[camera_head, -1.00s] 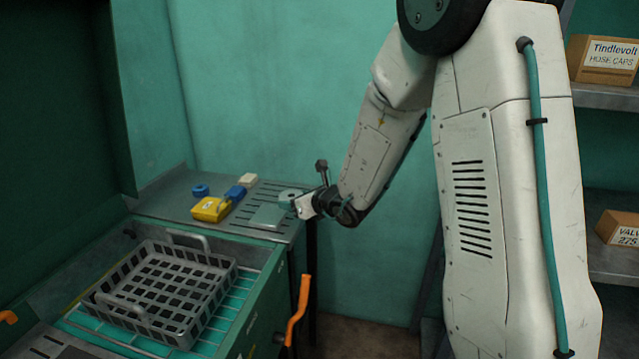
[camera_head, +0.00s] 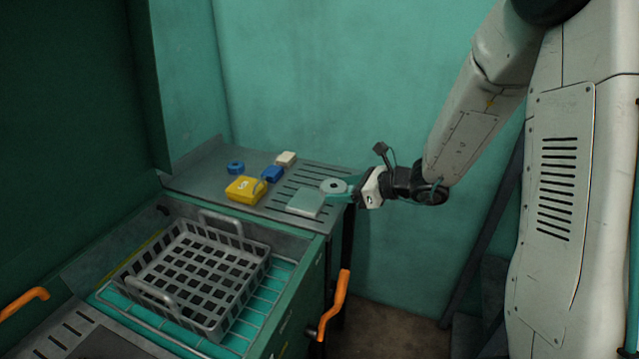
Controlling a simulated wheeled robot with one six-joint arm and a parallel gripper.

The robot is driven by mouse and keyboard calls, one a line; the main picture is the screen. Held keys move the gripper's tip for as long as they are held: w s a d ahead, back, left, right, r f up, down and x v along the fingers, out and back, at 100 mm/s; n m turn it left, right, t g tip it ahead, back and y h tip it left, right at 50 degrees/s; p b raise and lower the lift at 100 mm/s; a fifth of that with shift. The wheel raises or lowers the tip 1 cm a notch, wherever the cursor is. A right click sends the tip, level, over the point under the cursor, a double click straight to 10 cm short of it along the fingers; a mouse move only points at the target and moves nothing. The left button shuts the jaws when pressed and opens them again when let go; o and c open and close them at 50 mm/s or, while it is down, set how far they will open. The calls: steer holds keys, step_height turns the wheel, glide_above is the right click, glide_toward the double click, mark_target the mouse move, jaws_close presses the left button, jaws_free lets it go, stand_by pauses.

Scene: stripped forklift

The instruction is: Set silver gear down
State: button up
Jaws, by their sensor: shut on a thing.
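The silver gear (camera_head: 332,186) is a small grey disc with a dark centre hole. It is at the right end of the slotted grey worktop (camera_head: 290,181), just behind a pale green square pad (camera_head: 305,203). My gripper (camera_head: 346,191) reaches in from the right and is shut on the gear's right side. The gear appears level and low over the worktop. I cannot tell whether it touches the surface. The gear's teeth are too small to make out.
A yellow block (camera_head: 246,190), a blue block (camera_head: 271,174), a white block (camera_head: 286,159) and a blue ring (camera_head: 235,167) sit left of the gear. A grey basket (camera_head: 190,275) stands in front. An orange handle (camera_head: 337,300) sticks up at the front right.

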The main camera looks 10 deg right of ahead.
steer(key=w, duration=0.5)
steer(key=w+d+f, duration=0.1)
steer(key=w, duration=0.8)
steer(key=shift+w+d+f, duration=0.2)
steer(key=shift+w, duration=0.1)
steer(key=shift+w+f, duration=0.1)
steer(key=shift+f, duration=1.6)
steer(key=shift+f, duration=0.1)
steer(key=shift+f, duration=0.1)
steer(key=o, duration=1.4)
steer(key=shift+o, duration=0.2)
